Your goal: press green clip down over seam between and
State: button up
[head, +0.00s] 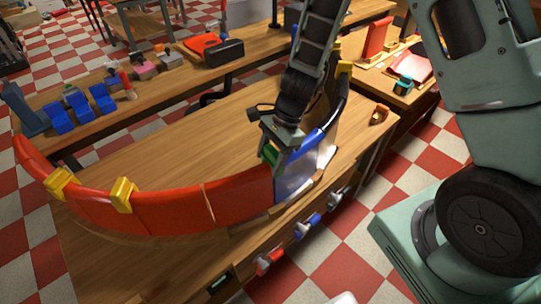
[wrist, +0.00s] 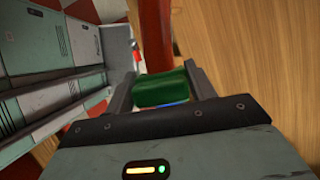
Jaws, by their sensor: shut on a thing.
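The green clip (wrist: 160,90) is held between the two fingers of my gripper (wrist: 160,88) in the wrist view. In the head view the green clip (head: 270,153) shows as a small patch beside my gripper (head: 280,145). My gripper is over the curved ring wall, near where a red segment (head: 240,199) meets a blue segment (head: 318,142). In the wrist view a red strip (wrist: 156,35) runs away beyond the clip, with a little blue just below it. Whether the clip touches the wall cannot be told.
Yellow clips (head: 124,195) sit on the red wall at left, and another (head: 343,67) on the far part. The wooden table (head: 150,155) inside the curve is largely bare. Blue stands (head: 78,105) and a black case (head: 224,52) are on the bench behind.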

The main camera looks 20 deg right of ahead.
jog(key=o, duration=1)
jog(key=shift+o, duration=0.2)
jog(key=v, duration=1.7)
jog(key=shift+r, duration=0.15)
jog(key=s+a+n+h, duration=0.1)
jog(key=s+a+n, duration=0.3)
jog(key=s+n, duration=0.3)
jog(key=s+a+n+h+b, duration=0.1)
jog(key=s+a+n, duration=0.3)
jog(key=s+n, duration=0.3)
jog(key=s+a+n+h, duration=0.2)
jog(key=s+a+n, duration=0.2)
jog(key=s+n, duration=0.3)
jog(key=r+n, duration=0.1)
jog(key=n, duration=0.1)
jog(key=shift+n+t+b, duration=0.35)
jog(key=shift+n+t, duration=0.05)
